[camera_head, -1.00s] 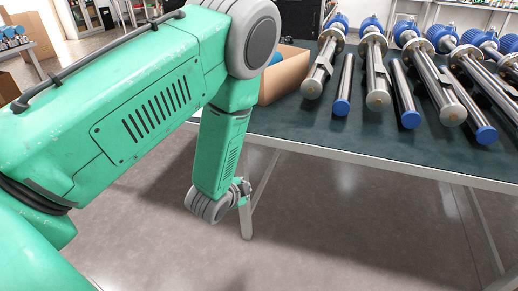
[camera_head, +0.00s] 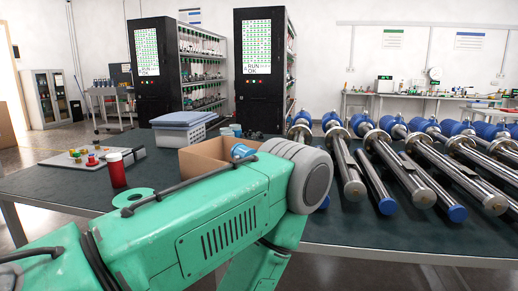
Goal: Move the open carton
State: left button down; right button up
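The open carton (camera_head: 202,158) is a brown cardboard box on the dark table, behind my green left arm. A blue-topped cylindrical thing shows inside it, and my arm hides the carton's lower front and right part. My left arm crosses the lower left and middle of the picture and bends down at its grey joint. Its gripper is below the picture's edge. My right arm and gripper do not show.
The table (camera_head: 60,188) holds a grey basket with a blue lid (camera_head: 184,128), a red jar (camera_head: 116,170) and a green ring (camera_head: 133,197) left of the carton. Several steel transmitters (camera_head: 400,170) with blue caps fill the right side. Black racks (camera_head: 153,65) stand behind.

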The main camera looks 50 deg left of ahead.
aim_at(196, 160)
jog(key=k+j+z, duration=0.2)
jog(key=j, duration=0.2)
jog(key=j+z, duration=0.15)
jog(key=j, duration=0.25)
jog(key=k+j+z, duration=0.2)
jog(key=j, duration=0.2)
jog(key=k+j+z, duration=0.15)
jog(key=j, duration=0.2)
jog(key=k+j+z, duration=0.2)
jog(key=j, duration=0.15)
